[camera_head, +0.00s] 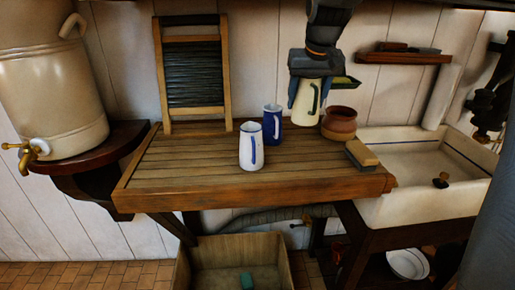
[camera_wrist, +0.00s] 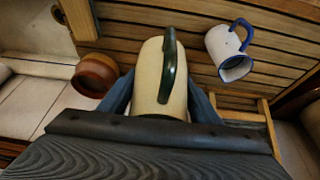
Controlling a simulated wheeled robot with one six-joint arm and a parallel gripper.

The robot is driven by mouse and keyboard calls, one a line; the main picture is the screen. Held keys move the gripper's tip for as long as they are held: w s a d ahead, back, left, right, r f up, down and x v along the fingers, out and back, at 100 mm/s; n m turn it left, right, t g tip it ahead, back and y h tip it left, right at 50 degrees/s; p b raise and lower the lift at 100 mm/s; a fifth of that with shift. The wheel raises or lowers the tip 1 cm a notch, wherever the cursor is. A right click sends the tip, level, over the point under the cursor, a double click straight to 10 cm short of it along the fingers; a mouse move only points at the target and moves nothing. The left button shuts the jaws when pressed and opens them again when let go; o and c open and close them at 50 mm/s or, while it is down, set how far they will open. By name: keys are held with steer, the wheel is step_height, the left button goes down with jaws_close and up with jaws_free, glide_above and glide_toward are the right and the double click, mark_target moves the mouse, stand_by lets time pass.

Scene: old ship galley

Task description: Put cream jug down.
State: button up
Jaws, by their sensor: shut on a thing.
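The cream jug (camera_head: 304,104), with a dark green handle, is between the fingers of my gripper (camera_head: 309,94) over the back right part of the slatted wooden drainboard (camera_head: 185,165). It looks upright. In the wrist view the cream jug (camera_wrist: 149,78) fills the middle, with blue-grey fingers of my gripper (camera_wrist: 160,98) on both sides. The jaws are shut on it. I cannot tell whether its base touches the board.
A blue jug (camera_head: 272,124) and a white jug (camera_head: 250,150) with a blue handle stand left of the cream jug. A brown pot (camera_head: 339,124) is close on its right, with a brush (camera_head: 361,154) and sink (camera_head: 420,208) beyond. The board's left half is clear before the washboard (camera_head: 194,75).

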steer(key=b+x, duration=0.4)
steer(key=x, duration=0.1)
steer(key=shift+w+a+f, duration=0.1)
steer(key=shift+w+f, duration=0.05)
steer(key=shift+f, duration=0.1)
steer(key=p, duration=0.2)
glide_above(297, 159)
steer(key=shift+f, duration=5.05)
steer(key=shift+f, duration=0.1)
steer(key=o, duration=1.7)
steer(key=shift+o, duration=0.2)
